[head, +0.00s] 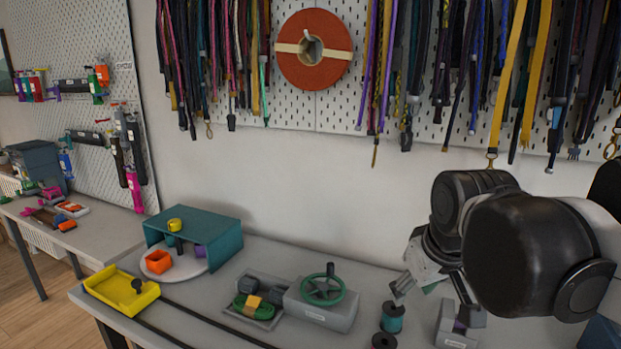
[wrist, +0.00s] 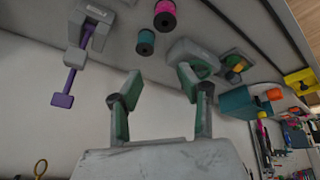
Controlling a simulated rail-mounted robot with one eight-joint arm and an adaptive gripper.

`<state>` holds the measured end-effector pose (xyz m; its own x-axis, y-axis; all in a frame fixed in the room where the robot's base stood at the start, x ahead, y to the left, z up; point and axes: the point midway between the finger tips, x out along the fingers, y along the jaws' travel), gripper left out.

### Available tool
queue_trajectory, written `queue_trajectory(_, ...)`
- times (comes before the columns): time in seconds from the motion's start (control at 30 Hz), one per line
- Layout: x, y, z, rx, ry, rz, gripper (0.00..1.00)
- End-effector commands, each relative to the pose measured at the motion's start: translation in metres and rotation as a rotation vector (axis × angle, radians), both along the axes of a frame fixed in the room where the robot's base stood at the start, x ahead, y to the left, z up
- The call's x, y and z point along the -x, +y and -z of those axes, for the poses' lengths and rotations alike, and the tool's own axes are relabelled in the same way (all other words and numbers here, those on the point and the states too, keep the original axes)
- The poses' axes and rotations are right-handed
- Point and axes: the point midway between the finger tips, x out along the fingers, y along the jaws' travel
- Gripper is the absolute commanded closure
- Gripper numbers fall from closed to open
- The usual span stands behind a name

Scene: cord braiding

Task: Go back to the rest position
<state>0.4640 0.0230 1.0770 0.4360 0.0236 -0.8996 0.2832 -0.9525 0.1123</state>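My gripper (head: 405,283) hangs over the right part of the grey table (head: 255,258) in the head view, partly hidden behind my dark arm links. In the wrist view my gripper (wrist: 159,82) shows two green-lined fingers spread wide, with nothing between them. It is apart from the table and the things on it. A teal spool (head: 392,318) stands just below it in the head view. A grey block fixture (head: 460,325) stands to its right, and a purple part of it (wrist: 62,99) shows in the wrist view.
A grey device with a green handwheel (head: 325,312) stands left of my gripper.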

Motion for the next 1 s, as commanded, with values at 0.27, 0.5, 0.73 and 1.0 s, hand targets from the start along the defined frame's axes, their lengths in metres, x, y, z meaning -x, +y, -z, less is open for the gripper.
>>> queue_trajectory(0.27, 0.065, -0.016, 0.036, -0.082, -0.101, 0.175, 0.63)
queue_trajectory(0.5, 0.091, -0.023, 0.059, -0.130, -0.156, 0.265, 0.63)
queue_trajectory(0.73, 0.095, -0.024, 0.062, -0.139, -0.166, 0.280, 0.63)
queue_trajectory(1.0, 0.095, -0.023, 0.062, -0.138, -0.165, 0.279, 0.63)
